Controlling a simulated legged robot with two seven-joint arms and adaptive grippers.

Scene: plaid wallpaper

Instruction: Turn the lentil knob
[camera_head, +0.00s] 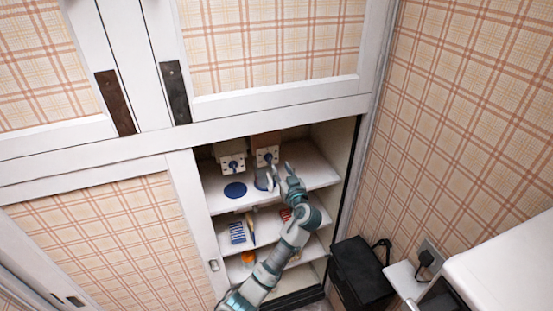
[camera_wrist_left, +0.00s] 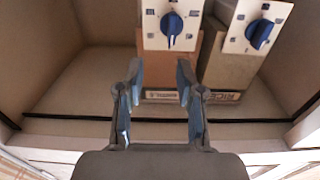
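In the head view, the right box's knob (camera_head: 268,157) is close to my left gripper (camera_head: 280,172); the other knob (camera_head: 233,165) is further left. The wrist view looks turned over: the knob (camera_wrist_left: 171,24) nearest my fingers is ahead of them, slightly right of the gap's middle, and the second knob (camera_wrist_left: 260,33) is to its right. That second box's label (camera_wrist_left: 222,97) seems to read RICE; the other label (camera_wrist_left: 165,95) is too small to read. My left fingers are open, empty and apart from both knobs.
The shelf side wall (camera_head: 335,145) is right of my arm. Lower shelves hold small items. A black bin (camera_head: 358,270) stands outside.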

